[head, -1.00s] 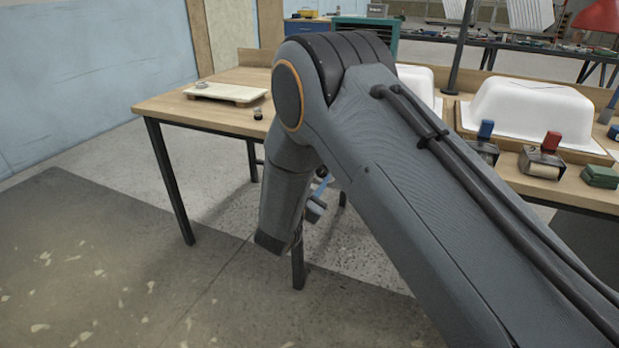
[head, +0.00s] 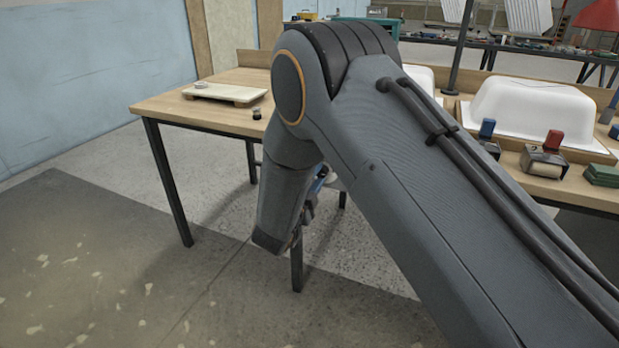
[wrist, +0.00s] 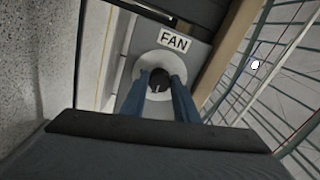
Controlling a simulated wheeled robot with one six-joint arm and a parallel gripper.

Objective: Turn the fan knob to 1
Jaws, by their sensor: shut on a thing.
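In the wrist view the fan knob (wrist: 159,81) is a small black round knob with a light pointer line. It sits in the middle of a pale round dial (wrist: 176,61) on a grey plate, below a white label reading FAN (wrist: 174,41). My gripper (wrist: 159,88) has its two blue fingers on either side of the knob, shut on it. The number marks on the dial cannot be read. In the head view my arm hides the knob, and only a little blue of the gripper shows below the table.
A wooden table (head: 160,103) carries a white board (head: 225,93) and a small dark-sided roll (head: 257,113). White tub shells (head: 530,108), a tape dispenser (head: 545,158) and green pads (head: 603,175) are at the right. In the wrist view a wire rack (wrist: 285,75) is at the right. Floor at the left is clear.

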